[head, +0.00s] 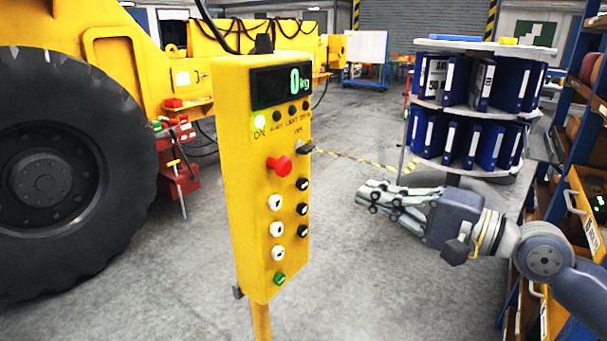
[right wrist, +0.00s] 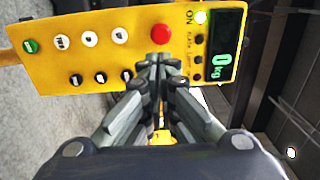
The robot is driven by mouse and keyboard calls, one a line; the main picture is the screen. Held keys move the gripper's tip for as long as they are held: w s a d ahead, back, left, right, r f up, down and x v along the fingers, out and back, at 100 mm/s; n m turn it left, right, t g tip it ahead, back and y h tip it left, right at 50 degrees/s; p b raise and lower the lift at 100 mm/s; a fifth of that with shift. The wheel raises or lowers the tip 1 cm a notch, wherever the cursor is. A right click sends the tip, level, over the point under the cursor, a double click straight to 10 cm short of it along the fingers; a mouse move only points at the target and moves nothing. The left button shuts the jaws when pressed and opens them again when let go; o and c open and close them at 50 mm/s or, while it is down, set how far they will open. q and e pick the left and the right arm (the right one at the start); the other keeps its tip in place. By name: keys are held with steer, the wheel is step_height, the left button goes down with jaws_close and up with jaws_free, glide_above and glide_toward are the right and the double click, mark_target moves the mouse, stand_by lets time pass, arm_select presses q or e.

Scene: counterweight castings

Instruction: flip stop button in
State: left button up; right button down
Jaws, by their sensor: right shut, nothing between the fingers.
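The stop button is a red knob (head: 279,165) on the front of a yellow control box (head: 240,215). It stands out from the panel in the head view. In the right wrist view the red knob (right wrist: 160,34) shows just beyond my fingertips. My right gripper (head: 366,196) is to the right of the box in the head view, apart from it, its fingers together and pointing left. In the right wrist view the closed fingers (right wrist: 160,66) point at the panel a little below the red knob. My left gripper is not in view.
Black and white buttons sit below the red knob. A large tyre (head: 60,160) is at left, a binder carousel (head: 470,100) behind my right gripper, shelving at right.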

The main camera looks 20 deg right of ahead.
steer(key=p, duration=0.8)
glide_toward(279, 165)
steer(key=w, duration=0.6)
steer(key=shift+w+a+f+p, duration=0.3)
steer(key=shift+w+a+f, duration=0.15)
steer(key=shift+a+f, duration=0.2)
steer(key=shift+a+r, duration=0.1)
steer(key=shift+w+a+r+p, duration=0.2)
steer(key=shift+w+a+p, duration=0.1)
steer(key=shift+w+p, duration=0.35)
steer(key=shift+s, duration=0.1)
